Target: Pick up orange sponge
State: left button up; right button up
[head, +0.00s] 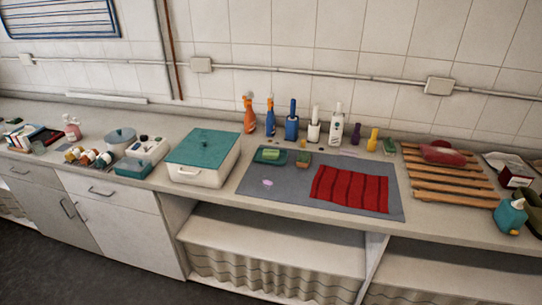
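A small orange-brown block with a greenish top (304,159), which looks like the orange sponge, lies on the grey mat (260,188) near its back edge. It is just right of a teal dish (258,158) holding a light green piece (270,154). The block is above the striped red cloth (350,189) in the head view, and nothing covers it. Neither of my grippers shows in this view.
Several bottles, including an orange spray bottle (249,117), stand behind the mat along the tiled wall. A white box with a teal lid (200,175) stands left of the mat. A wooden slatted rack (447,184) lies to the right. Open shelves are below the counter.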

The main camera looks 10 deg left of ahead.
aim_at(304, 158)
jog(key=i+j+z, duration=0.1)
jog(key=z, duration=0.7)
jog(key=j+z, duration=0.35)
jog(key=j, duration=0.2)
jog(key=j+z, duration=0.3)
jog(key=j, duration=0.2)
jog(key=j+z, duration=0.1)
jog(key=j, duration=0.45)
jog(key=k+j+z, duration=0.1)
jog(key=j, duration=0.45)
